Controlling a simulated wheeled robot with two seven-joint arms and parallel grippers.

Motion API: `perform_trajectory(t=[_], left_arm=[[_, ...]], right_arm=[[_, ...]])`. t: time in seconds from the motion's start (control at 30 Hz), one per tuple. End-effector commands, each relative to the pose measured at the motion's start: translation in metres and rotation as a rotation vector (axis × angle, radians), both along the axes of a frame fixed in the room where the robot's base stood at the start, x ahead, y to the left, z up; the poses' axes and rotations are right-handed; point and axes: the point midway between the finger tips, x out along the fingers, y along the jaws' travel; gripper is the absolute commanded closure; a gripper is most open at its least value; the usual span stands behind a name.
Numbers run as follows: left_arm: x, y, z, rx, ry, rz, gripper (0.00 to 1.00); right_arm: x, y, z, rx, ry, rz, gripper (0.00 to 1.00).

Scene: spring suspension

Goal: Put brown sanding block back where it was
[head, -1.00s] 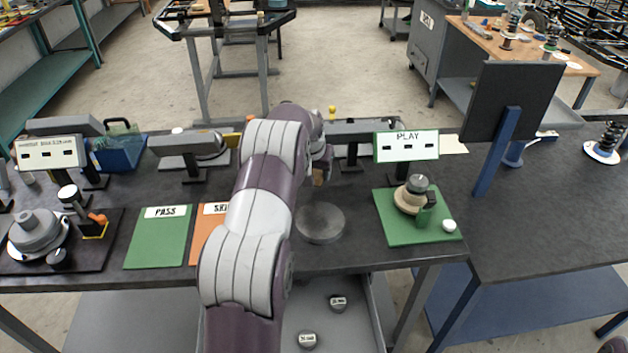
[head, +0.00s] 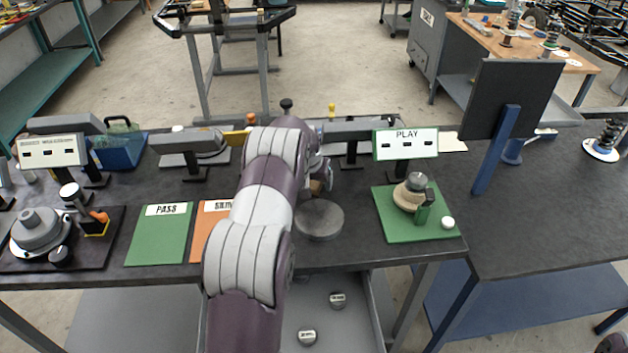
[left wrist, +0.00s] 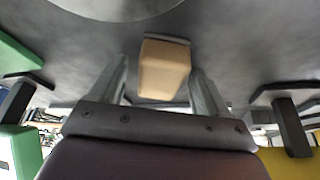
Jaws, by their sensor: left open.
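The brown sanding block (left wrist: 163,70) shows in the left wrist view as a tan block between the two fingers of my left gripper (left wrist: 160,72). Gaps show on both sides of it, so the jaws are open around it and not clamped. It appears to rest on or close to the dark bench top; I cannot tell if it touches. In the head view only a small part of the block (head: 316,187) shows beside my left gripper (head: 324,176), behind a round grey disc. My left arm hides most of that area. My right gripper is not in view.
A grey disc (head: 320,220) lies just in front. The green PLAY mat (head: 399,232) with stacked parts is to the right. Green PASS (head: 158,237) and orange (head: 206,235) mats lie left. Black stands (head: 352,150) line the bench behind.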

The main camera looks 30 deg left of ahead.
Motion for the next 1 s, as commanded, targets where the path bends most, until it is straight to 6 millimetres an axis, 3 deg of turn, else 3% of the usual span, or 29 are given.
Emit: perform_trajectory(t=[0.17, 0.53, 0.73, 0.77, 0.87, 0.97, 1.0], left_arm=[[-0.001, 0.0, 0.009, 0.001, -0.003, 0.0, 0.24], [-0.033, -0.01, 0.088, 0.002, -0.004, 0.0, 0.24], [-0.044, -0.017, 0.112, 0.0, 0.002, -0.004, 0.24], [-0.046, -0.024, 0.113, -0.003, 0.008, -0.011, 0.24], [-0.067, -0.074, 0.111, -0.019, 0.049, -0.062, 0.24], [-0.116, -0.146, 0.105, -0.034, 0.112, -0.143, 0.24], [-0.141, -0.171, 0.101, -0.038, 0.138, -0.175, 0.24]], right_arm=[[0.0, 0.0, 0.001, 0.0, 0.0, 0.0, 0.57], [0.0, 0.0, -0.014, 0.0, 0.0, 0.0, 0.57], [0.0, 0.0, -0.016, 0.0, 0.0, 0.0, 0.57], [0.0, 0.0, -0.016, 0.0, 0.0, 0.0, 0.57], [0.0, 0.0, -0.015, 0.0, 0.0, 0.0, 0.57], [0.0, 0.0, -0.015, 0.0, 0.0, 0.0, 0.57], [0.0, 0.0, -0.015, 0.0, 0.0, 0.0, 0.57]])
